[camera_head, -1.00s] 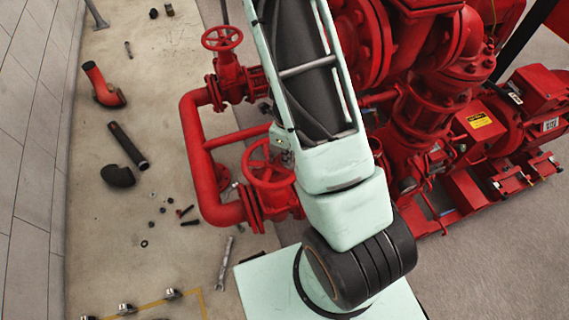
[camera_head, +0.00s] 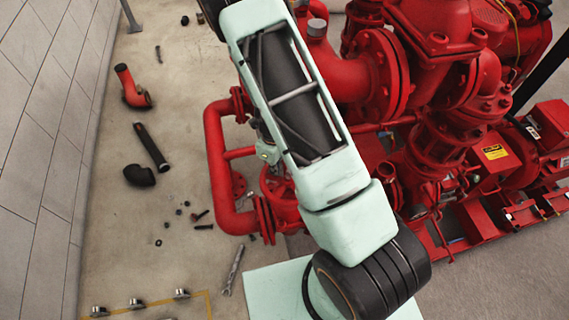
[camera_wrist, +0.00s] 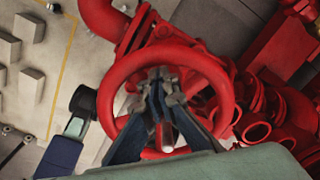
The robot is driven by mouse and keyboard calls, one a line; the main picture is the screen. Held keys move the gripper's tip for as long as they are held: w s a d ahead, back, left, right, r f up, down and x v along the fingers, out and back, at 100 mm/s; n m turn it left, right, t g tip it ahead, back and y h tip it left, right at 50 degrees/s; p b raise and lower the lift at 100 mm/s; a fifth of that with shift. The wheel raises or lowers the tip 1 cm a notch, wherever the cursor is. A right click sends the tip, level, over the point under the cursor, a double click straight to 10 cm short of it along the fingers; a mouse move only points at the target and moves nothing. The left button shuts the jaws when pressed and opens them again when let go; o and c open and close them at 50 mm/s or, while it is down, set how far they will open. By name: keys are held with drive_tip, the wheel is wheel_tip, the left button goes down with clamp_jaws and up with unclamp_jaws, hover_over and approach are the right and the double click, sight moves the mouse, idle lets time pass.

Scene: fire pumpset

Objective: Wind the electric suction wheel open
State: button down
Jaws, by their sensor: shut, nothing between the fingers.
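A red handwheel (camera_wrist: 230,98) fills the middle of the wrist view, its rim seen nearly face on. My gripper (camera_wrist: 158,78) lies across the wheel's opening, its dark blue-grey fingers shut with nothing between them. The fingertips overlap the hub and spokes; whether they touch or pass through the wheel I cannot tell. In the head view my arm hides the gripper and most of the handwheels. Which wheel is the electric suction wheel cannot be told from any label here.
Red pipework (camera_head: 219,165) and the pump body (camera_head: 430,110) stand close around my arm. A black pipe (camera_head: 152,147), a red elbow (camera_head: 131,88) and a wrench (camera_head: 234,268) lie on the floor at left. A grey wall (camera_head: 40,150) bounds the left side.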

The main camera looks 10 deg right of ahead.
drive_tip(key=shift+w+d, duration=0.15)
drive_tip(key=shift+d, duration=0.2)
wheel_tip(320, 180, up, 8)
drive_tip(key=p, duration=0.7)
idle(0.4)
